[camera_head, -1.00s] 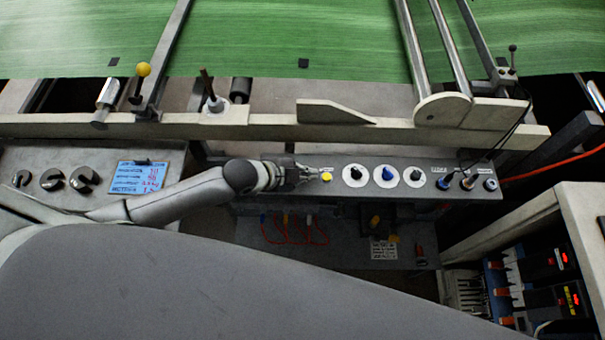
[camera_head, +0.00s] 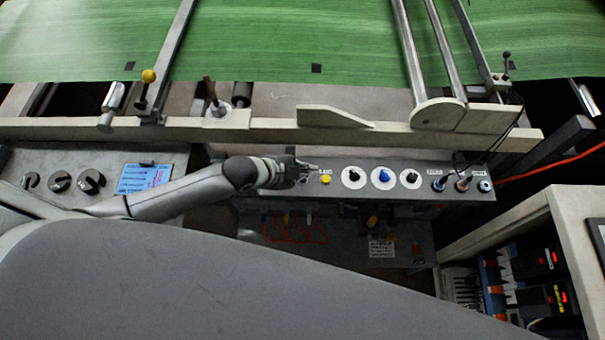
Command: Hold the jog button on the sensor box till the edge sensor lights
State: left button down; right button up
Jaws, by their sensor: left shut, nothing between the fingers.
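The sensor box (camera_head: 340,196) is a long grey panel below the cream rail. The yellow jog button (camera_head: 326,180) is at its left part, under a small white label. My left gripper (camera_head: 314,169) is shut and empty, its tips just up and left of the button, with a small visible gap. The button's face is uncovered. Which part is the edge sensor is unclear; a black-knobbed post (camera_head: 506,56) stands at the web's right, its cable running down to the box. I cannot make out a lit lamp on it. My right gripper is not in view.
Green web (camera_head: 270,40) with black marks (camera_head: 316,68) spans the back. Three white-ringed knobs (camera_head: 382,177) and several connectors (camera_head: 461,183) sit right of the button. The cream rail (camera_head: 270,132) runs behind my gripper. An open cabinet (camera_head: 530,265) with red displays stands right.

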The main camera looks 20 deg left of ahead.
aim_at(304, 181)
pick_arm(q)
notch_tip(304, 181, up, 4)
jog(key=p, duration=0.2)
jog(key=shift+f+p, duration=0.15)
jog(key=shift+p, duration=0.25)
jog(key=shift+f, duration=0.1)
dwell(0.7)
